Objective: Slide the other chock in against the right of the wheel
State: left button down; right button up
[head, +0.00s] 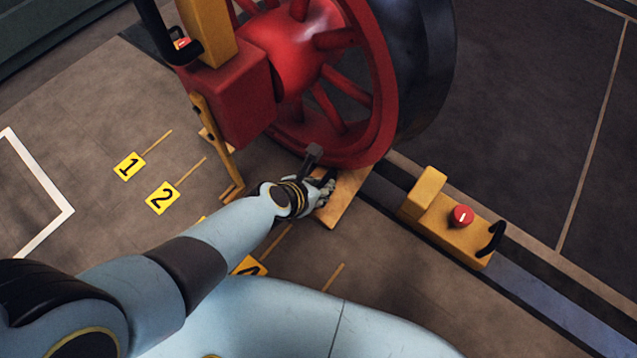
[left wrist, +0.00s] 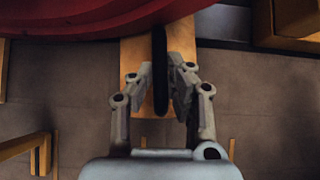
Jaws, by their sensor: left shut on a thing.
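The large red spoked wheel (head: 335,95) with its dark tread stands at the top middle; its red rim also shows in the left wrist view (left wrist: 70,20). A yellow chock (head: 440,225) with a red knob and a black handle sits on the rail to the right of the wheel, with a gap between them. A similar black handle (head: 155,25) and red knob show at the top left. My left gripper (head: 325,185) is low in front of the wheel. In the left wrist view it is shut on a dark bar (left wrist: 160,65). My right gripper is out of view.
A red block with a yellow post (head: 208,30) stands at the wheel's left. Yellow number plates (head: 130,166) mark the floor. The rail (head: 560,285) is clear beyond the chock.

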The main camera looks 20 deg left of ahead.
pick_arm(q)
jog(key=shift+w+d+r, duration=0.1)
jog(key=shift+w+d, duration=0.05)
jog(key=shift+d, duration=0.2)
dwell(0.3)
jog(key=c, duration=0.6)
grip_release()
